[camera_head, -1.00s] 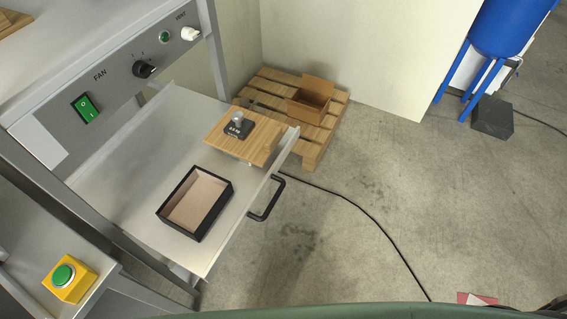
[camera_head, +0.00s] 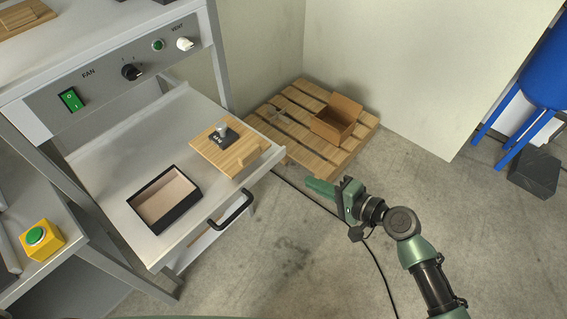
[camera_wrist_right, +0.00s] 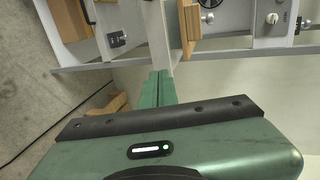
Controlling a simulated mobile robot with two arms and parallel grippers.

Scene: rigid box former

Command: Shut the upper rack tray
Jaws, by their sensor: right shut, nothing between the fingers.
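The upper rack tray (camera_head: 110,192) is a pale metal shelf, pulled out below the grey control panel. A black bar handle (camera_head: 232,209) is on its front edge. On it lie an open black box with a tan inside (camera_head: 165,200) and a wooden board (camera_head: 236,152) bearing a small dark block with a metal knob (camera_head: 223,135). My right gripper (camera_head: 318,187) is shut and empty, to the right of the handle and apart from it, over the floor. Its green fingers also show together in the right wrist view (camera_wrist_right: 160,88). My left gripper is not in view.
The control panel (camera_head: 108,78) has a green switch and knobs. A yellow box with a green button (camera_head: 41,240) stands at the left. A wooden pallet with an open cardboard box (camera_head: 335,120) lies behind my gripper. Floor in front of the tray is clear except for a black cable.

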